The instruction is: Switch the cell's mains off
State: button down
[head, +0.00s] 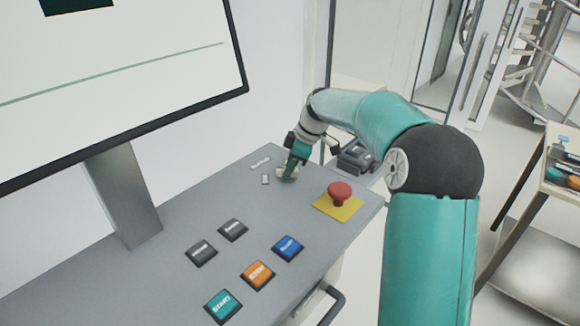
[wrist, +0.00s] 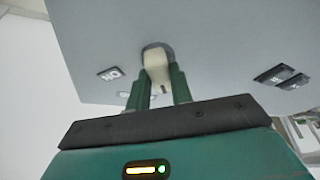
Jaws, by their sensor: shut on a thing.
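A cream rotary knob (head: 287,173) on a dark round base sits near the back edge of the grey console (head: 180,285). My gripper (head: 290,168) reaches down to it from above. In the wrist view, the two green fingers of my gripper (wrist: 160,85) are shut on the knob (wrist: 155,62), one on each side. A small label plate (wrist: 108,73) lies beside the knob; its lettering looks like ON, seen upside down. The fingers hide part of the knob, and its exact setting is hard to read.
A red mushroom button (head: 340,192) on a yellow plate stands close to the knob. Green, orange, blue and dark push buttons lie nearer, such as the orange one (head: 257,275). A large screen (head: 110,80) rises at left. A workbench (head: 560,175) stands at right.

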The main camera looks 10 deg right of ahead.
jog(key=shift+n+g, duration=0.4)
jog(key=shift+n, duration=0.6)
jog(key=c, duration=1.2)
grip_release()
jog(key=shift+c, duration=0.2)
jog(key=v, duration=1.3)
jog(key=shift+d+r, duration=0.2)
jog(key=shift+r, duration=0.15)
